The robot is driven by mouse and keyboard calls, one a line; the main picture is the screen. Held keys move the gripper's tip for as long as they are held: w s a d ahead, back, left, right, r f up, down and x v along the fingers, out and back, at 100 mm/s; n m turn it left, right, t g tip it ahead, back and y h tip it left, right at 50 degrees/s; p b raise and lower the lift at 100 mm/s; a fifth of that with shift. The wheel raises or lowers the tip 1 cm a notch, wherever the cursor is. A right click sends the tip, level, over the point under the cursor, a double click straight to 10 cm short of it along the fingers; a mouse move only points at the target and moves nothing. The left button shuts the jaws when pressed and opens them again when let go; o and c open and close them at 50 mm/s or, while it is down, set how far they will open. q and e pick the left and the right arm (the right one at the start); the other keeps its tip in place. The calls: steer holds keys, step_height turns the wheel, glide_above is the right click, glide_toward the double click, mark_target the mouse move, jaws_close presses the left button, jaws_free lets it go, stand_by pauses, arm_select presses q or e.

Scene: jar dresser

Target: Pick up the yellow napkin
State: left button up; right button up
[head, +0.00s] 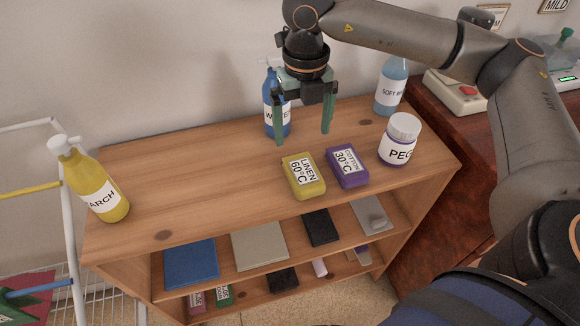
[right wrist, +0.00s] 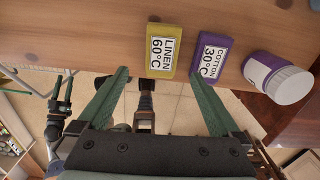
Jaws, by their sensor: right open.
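The yellow napkin is a flat yellow block (head: 304,189) labelled LINEN 60°C, lying on the dresser top near its front edge. It also shows in the right wrist view (right wrist: 160,71), at the top centre, its near end between the fingertips in the picture. My right gripper (head: 303,138) is open and empty, fingers pointing down, above and behind the block and apart from it. In the right wrist view, its two green fingers (right wrist: 160,75) are spread wide.
A purple COTTON 30°C block (head: 348,168) lies close to the right of the yellow one. A white-lidded jar (head: 400,141) stands further right. A blue bottle (head: 271,119) stands behind the gripper. The dresser top (head: 190,170) is clear between the yellow bottle (head: 96,187) and the blocks.

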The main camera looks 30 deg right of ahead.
glide_above(303, 171)
step_height(303, 171, down, 7)
steer(key=shift+a, duration=0.1)
step_height(303, 171, down, 5)
steer(key=shift+f+p, duration=0.1)
steer(key=shift+p, duration=0.55)
steer(key=c, duration=1.2)
